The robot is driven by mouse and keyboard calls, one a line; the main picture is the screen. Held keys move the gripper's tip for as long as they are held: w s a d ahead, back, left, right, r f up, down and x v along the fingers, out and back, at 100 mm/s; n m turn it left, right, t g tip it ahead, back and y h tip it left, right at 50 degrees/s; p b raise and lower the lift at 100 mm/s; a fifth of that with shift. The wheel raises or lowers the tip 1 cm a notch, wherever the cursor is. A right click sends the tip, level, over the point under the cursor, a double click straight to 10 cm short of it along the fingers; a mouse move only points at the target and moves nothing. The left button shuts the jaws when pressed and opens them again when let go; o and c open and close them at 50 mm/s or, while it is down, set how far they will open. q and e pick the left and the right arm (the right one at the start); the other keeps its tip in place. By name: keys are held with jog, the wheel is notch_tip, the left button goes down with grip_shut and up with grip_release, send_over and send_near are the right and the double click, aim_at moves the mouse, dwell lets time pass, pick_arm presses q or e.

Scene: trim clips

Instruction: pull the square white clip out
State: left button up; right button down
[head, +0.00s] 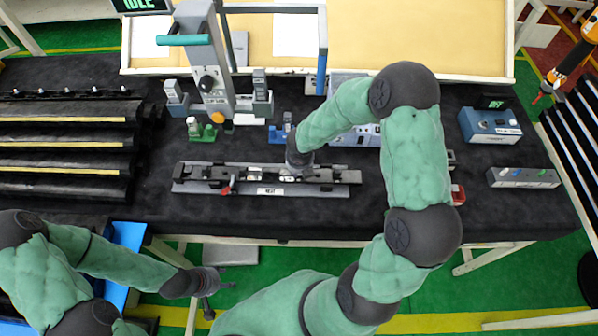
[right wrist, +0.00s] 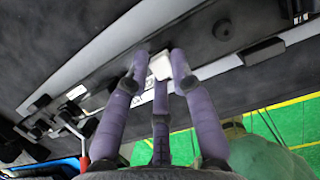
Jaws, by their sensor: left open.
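The square white clip (right wrist: 160,66) sits on the dark rail of the fixture in the right wrist view. My right gripper (right wrist: 160,68) has its three purple fingers around the clip, two at its sides and one at its near side. I cannot tell whether they press on it. In the head view the long grey fixture (head: 350,177) lies on the black table, and my right wrist hides the clip and most of that gripper. My left gripper (head: 222,286) is open and empty, off the table's front edge at the lower left.
A red-handled part (head: 227,188) is on the fixture's left half. A press-like stand (head: 212,70) with a teal handle stands behind it. Black trim strips (head: 60,145) lie at the left. A blue box (head: 490,126) and a grey button box (head: 522,177) are at the right.

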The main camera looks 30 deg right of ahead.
jog(key=shift+w+d+r, duration=0.2)
jog(key=shift+d, duration=0.05)
dwell(0.3)
jog(key=shift+w+d+r+p, duration=0.1)
jog(key=shift+w+r+p, duration=0.05)
jog(key=shift+r+p, duration=0.25)
jog(key=shift+r, duration=0.1)
jog(key=shift+p+v, duration=1.05)
jog(key=shift+p, duration=0.15)
jog(key=shift+r+p, duration=1.6)
jog(key=shift+r, duration=0.1)
